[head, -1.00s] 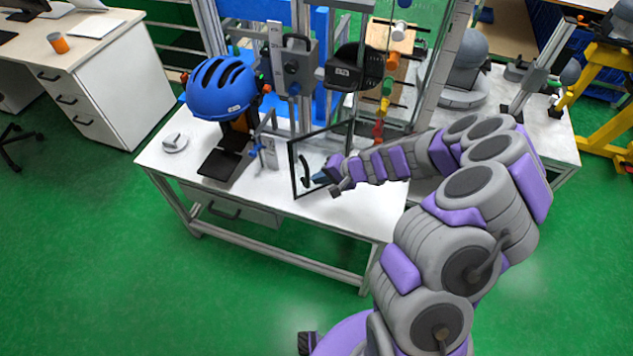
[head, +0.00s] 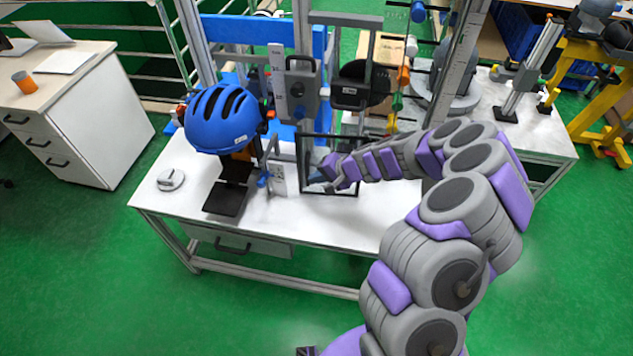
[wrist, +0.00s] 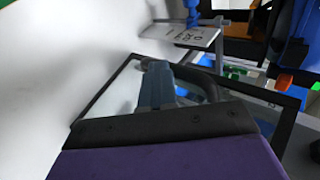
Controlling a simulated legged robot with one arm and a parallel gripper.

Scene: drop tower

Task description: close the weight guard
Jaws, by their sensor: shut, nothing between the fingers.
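The weight guard is a clear panel in a thin black frame (head: 298,160), upright at the front of the drop tower, roughly face-on in the head view. Its frame (wrist: 100,95) also crosses the wrist view, with a dark curved handle (wrist: 207,82) on it. My gripper (head: 318,174) is at the panel, its blue-grey fingers shut with nothing between them. In the wrist view the fingertips (wrist: 157,70) lie beside the handle; I cannot tell whether they touch it. My arm hides part of the guard's right side.
A grey block with a handle (head: 296,88) and a dark round part (head: 352,92) are above. The white table (head: 290,232) is clear in front.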

